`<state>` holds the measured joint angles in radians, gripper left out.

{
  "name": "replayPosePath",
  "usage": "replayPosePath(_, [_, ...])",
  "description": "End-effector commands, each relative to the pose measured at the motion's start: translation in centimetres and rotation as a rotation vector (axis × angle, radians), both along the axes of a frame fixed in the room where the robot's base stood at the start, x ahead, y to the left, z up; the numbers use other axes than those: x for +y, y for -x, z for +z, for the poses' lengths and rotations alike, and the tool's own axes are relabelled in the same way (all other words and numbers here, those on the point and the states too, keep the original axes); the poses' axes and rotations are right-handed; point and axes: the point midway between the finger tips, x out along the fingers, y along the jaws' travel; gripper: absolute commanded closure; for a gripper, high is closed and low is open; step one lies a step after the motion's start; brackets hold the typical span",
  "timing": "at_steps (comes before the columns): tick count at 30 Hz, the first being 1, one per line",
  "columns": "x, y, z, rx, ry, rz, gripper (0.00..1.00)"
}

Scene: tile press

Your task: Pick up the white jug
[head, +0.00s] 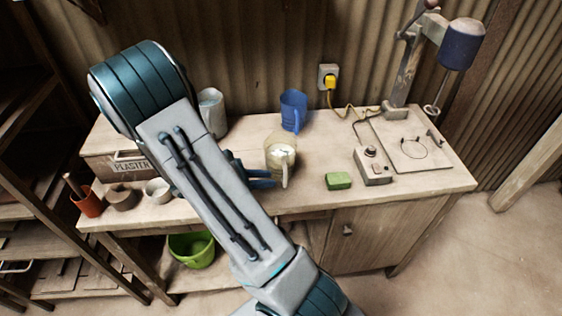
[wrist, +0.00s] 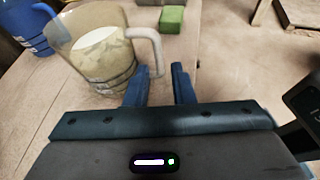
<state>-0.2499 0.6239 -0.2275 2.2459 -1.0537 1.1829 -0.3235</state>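A cream-white, see-through jug (head: 280,141) stands upright on the workbench, with pale contents and its handle toward the front. In the wrist view the jug (wrist: 88,30) is at upper left, its pale handle (wrist: 155,40) just ahead of the fingers. My gripper (head: 272,179) is just in front of and left of the handle in the head view. A paler grey-white vessel (head: 210,106) stands at the back, partly hidden by my arm.
A blue jug (head: 292,112) stands behind the cream one. A green block (head: 338,181) and a small control box (head: 373,166) are to the right, near a stand (head: 405,75). The bench front (head: 300,202) is clear.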

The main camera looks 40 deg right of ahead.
Motion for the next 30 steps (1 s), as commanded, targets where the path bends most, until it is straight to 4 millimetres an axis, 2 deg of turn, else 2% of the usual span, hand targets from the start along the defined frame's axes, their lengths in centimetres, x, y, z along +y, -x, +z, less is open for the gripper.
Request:
replayPosePath(3, [-1.9,0.7,-0.7,0.002,0.001,-0.004,0.78])
replayPosePath(11, [-3.7,1.2,-1.5,0.0,-0.001,-0.003,0.78])
replayPosePath(20, [-7.4,2.1,-2.9,0.002,0.0,-0.004,0.78])
replayPosePath(29, [-7.9,2.2,-3.3,-0.002,-0.001,-0.002,0.78])
replayPosePath(30, [-7.9,2.2,-3.3,-0.002,-0.001,-0.002,0.86])
